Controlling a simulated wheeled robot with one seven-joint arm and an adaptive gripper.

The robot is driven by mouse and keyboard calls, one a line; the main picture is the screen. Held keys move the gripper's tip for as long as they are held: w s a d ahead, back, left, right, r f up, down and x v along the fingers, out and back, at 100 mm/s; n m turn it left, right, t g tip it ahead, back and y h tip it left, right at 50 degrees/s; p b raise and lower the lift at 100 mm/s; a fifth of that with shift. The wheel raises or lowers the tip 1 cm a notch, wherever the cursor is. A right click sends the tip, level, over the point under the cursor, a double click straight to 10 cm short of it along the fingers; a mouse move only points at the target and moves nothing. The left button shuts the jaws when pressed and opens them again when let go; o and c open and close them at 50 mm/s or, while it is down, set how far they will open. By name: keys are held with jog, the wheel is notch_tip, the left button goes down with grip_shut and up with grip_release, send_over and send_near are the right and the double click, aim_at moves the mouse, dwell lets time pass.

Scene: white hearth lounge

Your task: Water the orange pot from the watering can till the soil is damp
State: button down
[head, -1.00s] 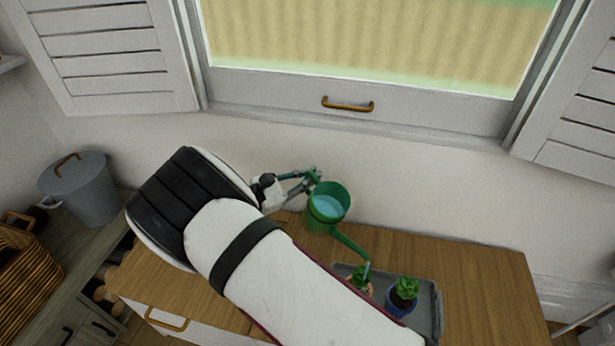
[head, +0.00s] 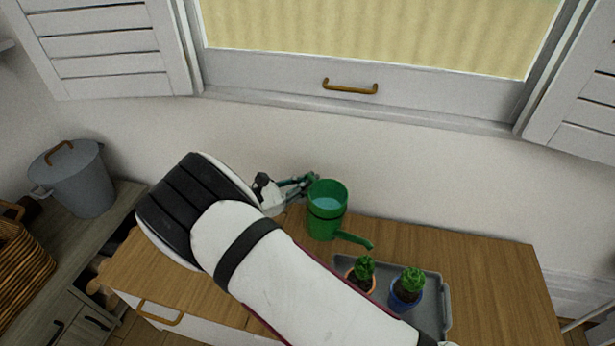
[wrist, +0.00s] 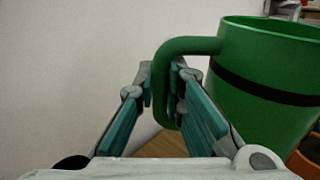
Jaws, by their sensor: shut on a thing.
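The green watering can (head: 326,222) is close to upright above the cabinet top, with pale blue water inside. Its spout points right and its tip is just behind the orange pot (head: 349,284), with no stream visible. My gripper (head: 312,182) is shut on the can's handle; in the wrist view my gripper (wrist: 163,88) has a finger on each side of the green handle, beside the can body (wrist: 262,85). The orange pot holds a green plant (head: 365,268) and dark soil; my arm partly covers it. Whether the can touches the wood is unclear.
A blue pot (head: 404,301) with a similar plant stands right of the orange pot, both on a grey tray (head: 433,285). The wooden top (head: 490,268) is clear on the right. A wall and window are behind; a grey lidded bin (head: 75,180) stands left.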

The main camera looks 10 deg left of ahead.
notch_tip(320, 180, down, 2)
jog(key=shift+f+n+b, duration=0.1)
jog(key=shift+n+b, duration=0.4)
jog(key=shift+b, duration=0.05)
jog(key=shift+r, duration=0.2)
jog(key=shift+r+p, duration=1.2)
jog(key=shift+r, duration=0.8)
jog(key=shift+d, duration=0.1)
